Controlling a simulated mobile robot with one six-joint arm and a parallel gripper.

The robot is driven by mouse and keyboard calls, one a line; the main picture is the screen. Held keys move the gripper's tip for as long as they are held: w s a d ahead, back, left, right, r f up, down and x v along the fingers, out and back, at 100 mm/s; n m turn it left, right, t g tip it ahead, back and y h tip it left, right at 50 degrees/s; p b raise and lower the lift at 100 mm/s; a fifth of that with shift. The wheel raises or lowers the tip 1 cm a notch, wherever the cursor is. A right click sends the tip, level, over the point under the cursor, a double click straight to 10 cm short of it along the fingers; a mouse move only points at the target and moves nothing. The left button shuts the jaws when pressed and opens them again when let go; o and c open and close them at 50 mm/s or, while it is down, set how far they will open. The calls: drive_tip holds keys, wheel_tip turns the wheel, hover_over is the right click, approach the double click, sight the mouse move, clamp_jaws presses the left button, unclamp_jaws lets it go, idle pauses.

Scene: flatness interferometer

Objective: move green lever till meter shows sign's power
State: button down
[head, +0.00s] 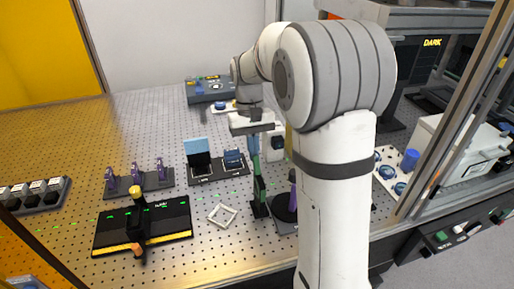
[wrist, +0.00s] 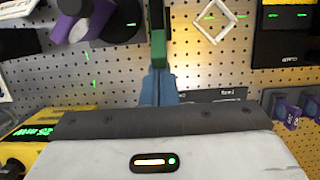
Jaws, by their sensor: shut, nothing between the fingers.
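The green lever (head: 258,188) stands upright on a black foot at the middle of the perforated table. It also shows at the top of the wrist view (wrist: 158,45). My gripper (head: 253,143) is shut and empty, with its blue fingertips (wrist: 158,78) at the lever's upper end. I cannot tell whether they touch it. A yellow and black box with green digits (wrist: 35,132), perhaps the meter, is at the left of the wrist view; its digits are unreadable. A dark plate with small pale text (wrist: 222,95) is partly hidden behind my gripper; I cannot tell whether it is the sign.
A black plate with a yellow front edge (head: 170,232) and a white square frame (head: 222,215) lie left of the lever. Purple clips (head: 137,175) stand farther left. A purple part on a black disc (head: 284,207) is close on the lever's right. A DARK display (head: 432,43) hangs upper right.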

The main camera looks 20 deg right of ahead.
drive_tip(key=shift+s+r, duration=0.35)
drive_tip(key=shift+s, duration=0.2)
drive_tip(key=shift+w, duration=0.1)
